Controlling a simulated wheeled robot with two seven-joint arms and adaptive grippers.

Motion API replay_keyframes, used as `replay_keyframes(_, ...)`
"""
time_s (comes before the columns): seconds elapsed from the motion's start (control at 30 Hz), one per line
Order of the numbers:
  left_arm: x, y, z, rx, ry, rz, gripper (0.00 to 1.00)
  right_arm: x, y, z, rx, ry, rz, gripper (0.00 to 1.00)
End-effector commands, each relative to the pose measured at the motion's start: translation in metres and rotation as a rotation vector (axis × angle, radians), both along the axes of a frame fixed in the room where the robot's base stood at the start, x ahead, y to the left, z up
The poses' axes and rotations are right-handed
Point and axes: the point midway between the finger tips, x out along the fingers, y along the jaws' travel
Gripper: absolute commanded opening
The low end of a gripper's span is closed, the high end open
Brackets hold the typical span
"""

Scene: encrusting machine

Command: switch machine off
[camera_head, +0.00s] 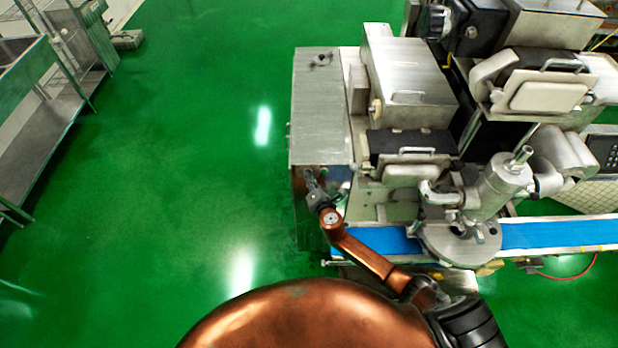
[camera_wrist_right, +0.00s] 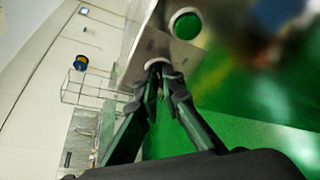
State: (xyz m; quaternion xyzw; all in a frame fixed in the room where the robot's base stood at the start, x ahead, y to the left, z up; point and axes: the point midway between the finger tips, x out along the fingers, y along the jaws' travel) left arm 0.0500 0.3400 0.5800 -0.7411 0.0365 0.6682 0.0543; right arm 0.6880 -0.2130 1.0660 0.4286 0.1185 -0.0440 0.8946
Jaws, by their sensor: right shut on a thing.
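The encrusting machine (camera_head: 405,85) is a large metal unit standing at the right in the head view. My right gripper (camera_head: 314,182) reaches the lower front corner of its left cabinet (camera_head: 318,110). In the right wrist view the fingertips of the right gripper (camera_wrist_right: 160,72) are closed together at a metal panel (camera_wrist_right: 150,40), over a pale round switch base (camera_wrist_right: 156,63). They are shut on the switch there, which the fingers mostly hide. A round green button (camera_wrist_right: 186,25) sits on the same panel, beside the fingertips and apart from them. My left gripper is not in view.
A blue conveyor belt (camera_head: 555,233) runs along the machine's front, under a metal nozzle assembly (camera_head: 497,185). A metal table (camera_head: 45,140) stands at the far left. The green floor (camera_head: 190,150) between table and machine is clear.

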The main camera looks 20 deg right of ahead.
Motion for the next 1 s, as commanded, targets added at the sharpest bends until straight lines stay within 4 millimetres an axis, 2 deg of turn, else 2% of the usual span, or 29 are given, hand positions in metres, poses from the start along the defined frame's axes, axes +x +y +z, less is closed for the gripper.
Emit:
replay_keyframes(0.07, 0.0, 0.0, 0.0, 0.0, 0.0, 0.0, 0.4, 0.0, 0.001, 0.0, -0.001, 0.0, 0.003, 0.0)
replay_keyframes(0.1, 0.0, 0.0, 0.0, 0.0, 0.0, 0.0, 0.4, 0.0, 0.001, 0.0, -0.001, 0.0, 0.003, 0.09)
replay_keyframes(0.33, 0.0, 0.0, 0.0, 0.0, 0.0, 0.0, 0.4, 0.0, 0.0, 0.0, -0.001, 0.001, 0.001, 0.25)
replay_keyframes(0.67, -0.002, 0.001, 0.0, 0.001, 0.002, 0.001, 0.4, -0.004, -0.001, 0.0, 0.001, 0.0, 0.0, 0.25)
replay_keyframes(0.87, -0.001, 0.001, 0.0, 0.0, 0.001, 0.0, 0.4, -0.029, -0.001, 0.006, 0.002, 0.001, 0.001, 0.25)
replay_keyframes(1.0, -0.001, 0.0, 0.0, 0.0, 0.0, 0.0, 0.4, -0.059, -0.002, 0.013, 0.002, 0.002, 0.0, 0.25)
